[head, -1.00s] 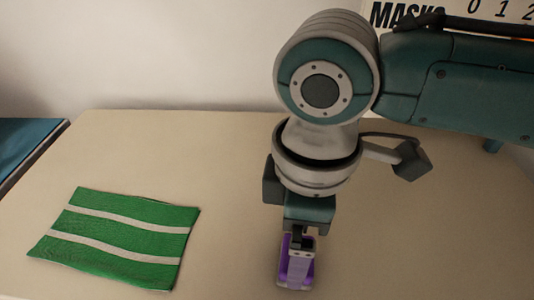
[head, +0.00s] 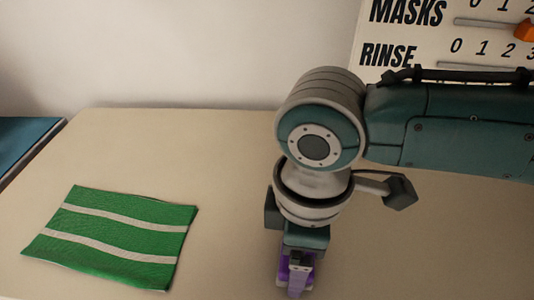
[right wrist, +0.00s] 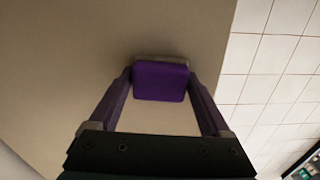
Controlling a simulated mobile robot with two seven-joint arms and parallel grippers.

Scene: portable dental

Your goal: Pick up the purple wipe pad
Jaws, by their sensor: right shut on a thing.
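The purple wipe pad (right wrist: 160,82) is a small rounded block with a pale edge behind it, between my right gripper's fingertips in the right wrist view. My right gripper (right wrist: 160,76) is shut on it, one finger at each side. In the head view, the right gripper (head: 298,270) points down near the bottom edge, with the purple pad (head: 298,287) at its tip, partly covered by the fingers. I cannot tell whether the pad touches the table. My left gripper is not in view.
A green cloth with two white stripes (head: 115,232) lies on the beige table (head: 200,140) at left. The table between cloth and gripper is clear. A wall sign (head: 405,38) with sliders is behind the arm. A blue surface (head: 25,140) is at far left.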

